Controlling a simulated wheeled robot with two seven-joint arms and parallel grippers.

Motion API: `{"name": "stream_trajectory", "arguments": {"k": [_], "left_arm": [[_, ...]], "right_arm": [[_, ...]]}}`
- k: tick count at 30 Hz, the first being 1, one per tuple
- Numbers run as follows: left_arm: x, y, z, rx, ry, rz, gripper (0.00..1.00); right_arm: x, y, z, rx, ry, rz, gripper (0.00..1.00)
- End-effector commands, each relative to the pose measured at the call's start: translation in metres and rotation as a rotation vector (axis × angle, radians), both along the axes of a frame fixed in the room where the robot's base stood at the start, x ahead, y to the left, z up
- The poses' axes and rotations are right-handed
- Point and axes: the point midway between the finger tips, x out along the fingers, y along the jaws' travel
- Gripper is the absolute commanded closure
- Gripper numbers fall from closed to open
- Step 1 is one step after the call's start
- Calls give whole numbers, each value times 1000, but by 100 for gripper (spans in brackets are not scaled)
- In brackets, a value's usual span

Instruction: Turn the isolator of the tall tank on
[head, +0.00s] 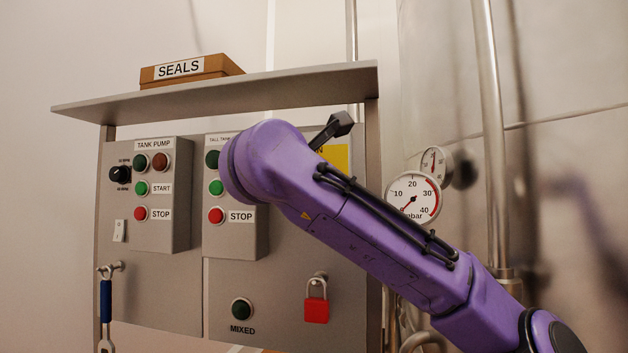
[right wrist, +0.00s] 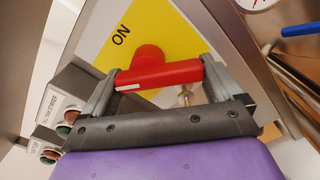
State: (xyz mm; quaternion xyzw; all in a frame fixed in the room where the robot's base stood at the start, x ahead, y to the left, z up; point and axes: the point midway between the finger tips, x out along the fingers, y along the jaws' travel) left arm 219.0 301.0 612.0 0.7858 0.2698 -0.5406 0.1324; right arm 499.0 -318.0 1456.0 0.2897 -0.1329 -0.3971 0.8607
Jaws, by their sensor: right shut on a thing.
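The isolator has a red handle (right wrist: 175,75) on a yellow plate (right wrist: 103,45) with the word ON on it, seen in the right wrist view. A short white mark shows near the handle's left end. My right gripper (right wrist: 160,85) has one finger at each end of the handle and is shut on it. The tall tank's control box (head: 240,240) is partly covered by that arm. My left gripper is not in view.
The tank pump box (head: 170,225) is at left, under a shelf (head: 270,88) carrying a SEALS box (head: 195,80). A red padlock (head: 316,308) hangs below the arm. A pressure gauge (head: 413,188) and vertical pipe (head: 490,130) stand at right.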

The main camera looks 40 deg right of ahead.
Motion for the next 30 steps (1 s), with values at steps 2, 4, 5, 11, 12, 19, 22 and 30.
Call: {"name": "stream_trajectory", "arguments": {"k": [2,4,5,11,12,19,22,30], "left_arm": [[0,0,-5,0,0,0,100],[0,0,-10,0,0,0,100],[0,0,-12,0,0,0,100],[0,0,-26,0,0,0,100],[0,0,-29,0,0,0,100],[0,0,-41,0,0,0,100],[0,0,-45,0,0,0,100],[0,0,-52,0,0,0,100]], "right_arm": [[0,0,-1,18,-26,-1,37],[0,1,-2,41,-53,0,37],[0,1,-2,54,-68,-1,37],[2,2,-3,160,-192,-1,37],[2,3,-3,184,-221,-1,37],[5,6,-2,325,-383,2,38],[7,8,-2,382,-449,4,37],[10,13,-1,514,-594,10,37]]}}
